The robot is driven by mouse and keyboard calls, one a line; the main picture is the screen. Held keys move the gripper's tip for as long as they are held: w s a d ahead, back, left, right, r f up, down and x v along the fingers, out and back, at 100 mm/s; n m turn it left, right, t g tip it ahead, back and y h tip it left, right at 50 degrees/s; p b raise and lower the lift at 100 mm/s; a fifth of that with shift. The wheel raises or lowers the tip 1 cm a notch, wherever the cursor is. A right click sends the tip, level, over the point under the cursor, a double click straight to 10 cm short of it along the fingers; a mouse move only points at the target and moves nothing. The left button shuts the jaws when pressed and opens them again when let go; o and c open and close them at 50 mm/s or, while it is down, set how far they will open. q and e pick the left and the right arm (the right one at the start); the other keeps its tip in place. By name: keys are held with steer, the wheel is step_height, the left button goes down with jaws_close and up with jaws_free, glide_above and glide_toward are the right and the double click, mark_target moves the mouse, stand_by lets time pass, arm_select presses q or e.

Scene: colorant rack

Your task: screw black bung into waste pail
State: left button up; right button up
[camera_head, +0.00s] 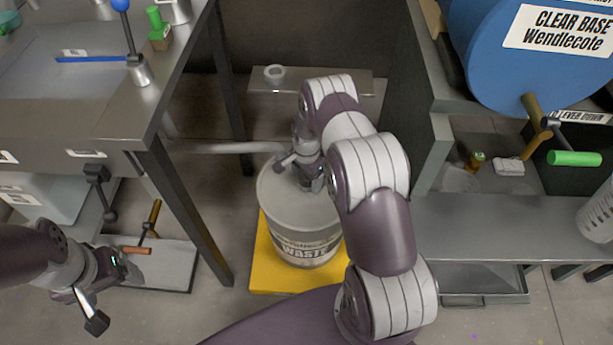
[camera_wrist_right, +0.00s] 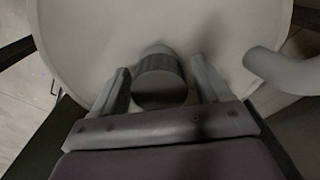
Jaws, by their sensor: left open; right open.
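The pale grey waste pail (camera_head: 318,248), lettered WASTE, stands upright below the middle of the head view. My right gripper (camera_head: 303,186) is over its top, which also shows in the right wrist view (camera_wrist_right: 85,35). There a dark round bung (camera_wrist_right: 160,84) sits between the two fingers of my right gripper (camera_wrist_right: 162,90). The fingers are open, with a small gap on each side of the bung. I cannot tell how deep the bung is seated. In the head view my arm and gripper hide the bung. My left gripper (camera_head: 112,298) is open and empty at the lower left.
A yellow platform (camera_head: 262,272) carries the pail. A pale pipe (camera_head: 225,147) runs in from the left and reaches over the pail's top (camera_wrist_right: 285,72). A metal table (camera_head: 130,125) stands left; a grey shelf (camera_head: 480,225) and blue drum (camera_head: 490,60) stand right.

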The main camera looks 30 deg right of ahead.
steer(key=n, duration=0.5)
steer(key=shift+n, duration=0.4)
steer(key=n, duration=0.6)
